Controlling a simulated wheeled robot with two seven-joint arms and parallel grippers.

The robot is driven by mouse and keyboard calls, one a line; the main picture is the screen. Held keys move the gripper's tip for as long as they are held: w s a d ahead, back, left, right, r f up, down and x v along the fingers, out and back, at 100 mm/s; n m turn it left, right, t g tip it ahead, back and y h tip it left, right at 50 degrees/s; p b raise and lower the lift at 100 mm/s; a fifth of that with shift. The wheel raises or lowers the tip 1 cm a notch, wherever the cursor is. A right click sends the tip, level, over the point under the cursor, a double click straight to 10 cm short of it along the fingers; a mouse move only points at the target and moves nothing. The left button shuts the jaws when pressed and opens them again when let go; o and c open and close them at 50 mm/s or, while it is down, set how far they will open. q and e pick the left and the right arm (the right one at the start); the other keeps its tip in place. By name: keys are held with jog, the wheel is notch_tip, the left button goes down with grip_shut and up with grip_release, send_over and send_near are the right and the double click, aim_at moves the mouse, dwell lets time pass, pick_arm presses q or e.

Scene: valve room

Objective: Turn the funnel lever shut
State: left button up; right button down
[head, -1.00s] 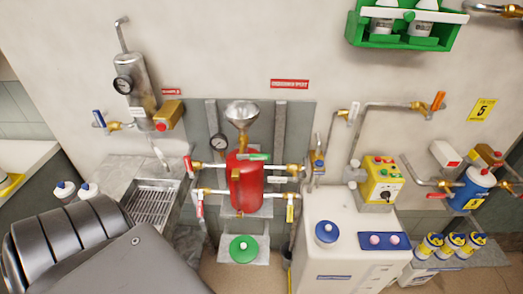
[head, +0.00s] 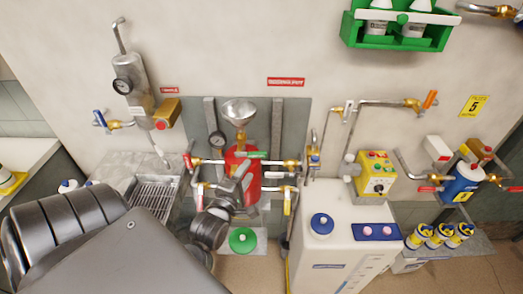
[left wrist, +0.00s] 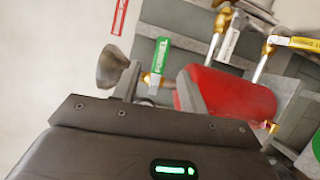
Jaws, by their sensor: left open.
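The funnel lever (head: 254,155) has a green handle below the metal funnel (head: 239,110), over the red tank (head: 254,190). In the head view its handle lies roughly level, pointing right. In the left wrist view the green handle (left wrist: 159,60) reads FUNNEL and shows between my fingers in the picture. The funnel (left wrist: 114,68) is left of it and the red tank (left wrist: 235,95) right. My left gripper (head: 242,168) is in front of the tank, just below the lever; it also shows in the left wrist view (left wrist: 158,84), open and empty. I cannot tell the gap to the handle. My right gripper is not in view.
Pipes with red (head: 188,161), white and yellow-handled valves flank the tank closely. A white cabinet (head: 330,240) with a blue lid stands at right. A metal sink (head: 155,195) is at left.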

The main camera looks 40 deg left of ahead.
aim_at(258, 156)
pick_arm(q)
jog(key=p+x, duration=0.3)
jog(key=x, duration=0.6)
jog(key=shift+w+p, duration=0.35)
jog(key=shift+w+a+f, duration=0.1)
jog(key=shift+w+a, duration=0.1)
jog(key=shift+w, duration=0.35)
jog(key=shift+c, duration=0.4)
grip_shut()
